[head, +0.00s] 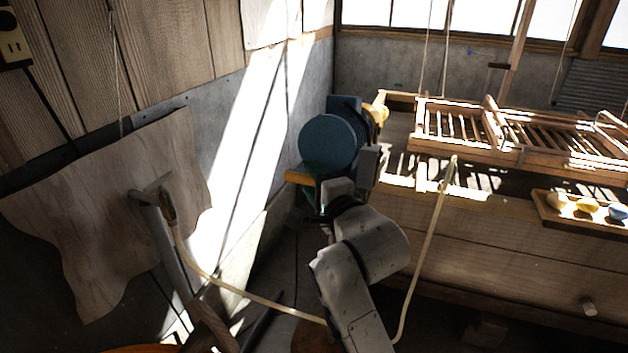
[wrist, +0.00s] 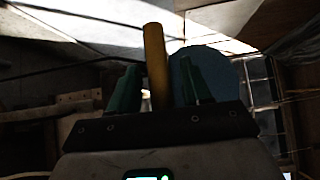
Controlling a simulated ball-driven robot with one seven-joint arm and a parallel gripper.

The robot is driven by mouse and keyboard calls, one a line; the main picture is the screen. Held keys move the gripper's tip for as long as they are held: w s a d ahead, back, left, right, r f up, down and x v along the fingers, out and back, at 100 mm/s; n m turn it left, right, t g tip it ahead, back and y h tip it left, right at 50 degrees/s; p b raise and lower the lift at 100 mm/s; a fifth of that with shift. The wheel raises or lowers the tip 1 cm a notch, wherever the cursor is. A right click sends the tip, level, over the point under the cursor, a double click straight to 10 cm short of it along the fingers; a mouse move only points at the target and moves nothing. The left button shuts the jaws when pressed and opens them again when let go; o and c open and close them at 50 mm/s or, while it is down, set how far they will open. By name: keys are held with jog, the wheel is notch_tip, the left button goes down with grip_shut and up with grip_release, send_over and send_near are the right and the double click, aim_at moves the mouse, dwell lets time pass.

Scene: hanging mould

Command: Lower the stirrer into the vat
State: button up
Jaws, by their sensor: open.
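A blue round-bodied device (head: 333,146) with yellow-orange handle parts stands at the near left end of the vat. It is probably the stirrer; its lower end is hidden. The wooden vat (head: 490,235) is the long plank-sided trough on the right. My gripper (wrist: 160,82) is open in the wrist view, with green fingers on both sides of an orange handle (wrist: 154,52). A gap shows on each side. The blue body (wrist: 208,70) shows behind the right finger. In the head view my arm hides most of the gripper.
A slatted wooden mould (head: 465,147) hangs on cords above the vat. A tray with small bowls (head: 580,212) sits at the vat's right front edge. A pale hose (head: 425,245) loops past my arm. A T-handled tool (head: 165,230) leans at the left.

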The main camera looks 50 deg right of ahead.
jog(key=shift+c, duration=0.4)
grip_shut()
jog(key=shift+r, duration=0.1)
